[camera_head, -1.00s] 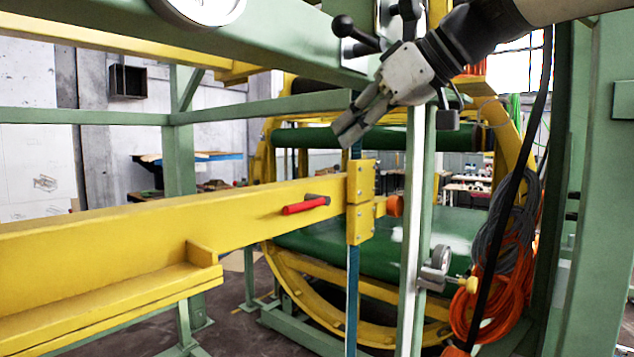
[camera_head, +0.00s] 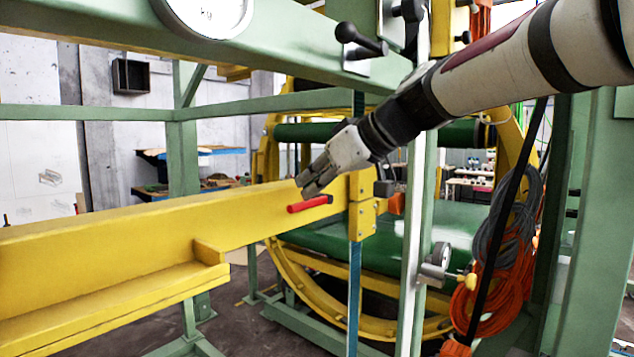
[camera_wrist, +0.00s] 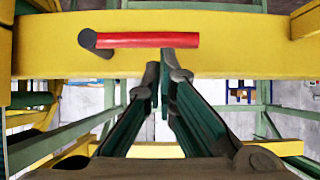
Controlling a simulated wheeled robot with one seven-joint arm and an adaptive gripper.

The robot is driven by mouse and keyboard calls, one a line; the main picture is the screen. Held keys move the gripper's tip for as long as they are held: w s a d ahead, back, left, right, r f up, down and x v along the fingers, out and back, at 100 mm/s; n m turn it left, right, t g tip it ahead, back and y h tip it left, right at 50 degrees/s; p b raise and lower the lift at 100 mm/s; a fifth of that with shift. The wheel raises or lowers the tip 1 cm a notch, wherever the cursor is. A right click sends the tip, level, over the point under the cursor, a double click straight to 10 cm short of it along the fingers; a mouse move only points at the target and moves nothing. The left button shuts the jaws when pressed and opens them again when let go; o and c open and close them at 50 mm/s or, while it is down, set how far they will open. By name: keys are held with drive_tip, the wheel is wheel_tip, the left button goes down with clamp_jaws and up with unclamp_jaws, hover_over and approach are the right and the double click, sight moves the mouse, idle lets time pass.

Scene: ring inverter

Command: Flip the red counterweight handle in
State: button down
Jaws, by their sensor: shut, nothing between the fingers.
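The red counterweight handle (camera_head: 309,204) sticks out from the face of the yellow beam (camera_head: 120,235), near the beam's right end. In the wrist view the red handle (camera_wrist: 147,40) lies across the yellow beam, with its dark pivot end (camera_wrist: 88,39) at the left. My gripper (camera_head: 304,187) is shut and empty, just above the handle in the head view.
A green frame post (camera_head: 412,230) and a yellow bracket (camera_head: 362,207) stand right of the handle. A green rail with a dial (camera_head: 208,12) runs above. A black-knobbed lever (camera_head: 362,40) sticks out from that rail. Orange and grey cables (camera_head: 490,270) hang at the right.

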drive_tip(key=shift+f+b, duration=0.15)
drive_tip(key=shift+b, duration=0.3)
drive_tip(key=shift+s+a+f+b, duration=0.1)
drive_tip(key=shift+b, duration=0.3)
drive_tip(key=shift+s+a+f+n+t+h+b, duration=0.15)
drive_tip(key=shift+f+n+t+h+b, duration=0.3)
drive_tip(key=shift+b, duration=0.7)
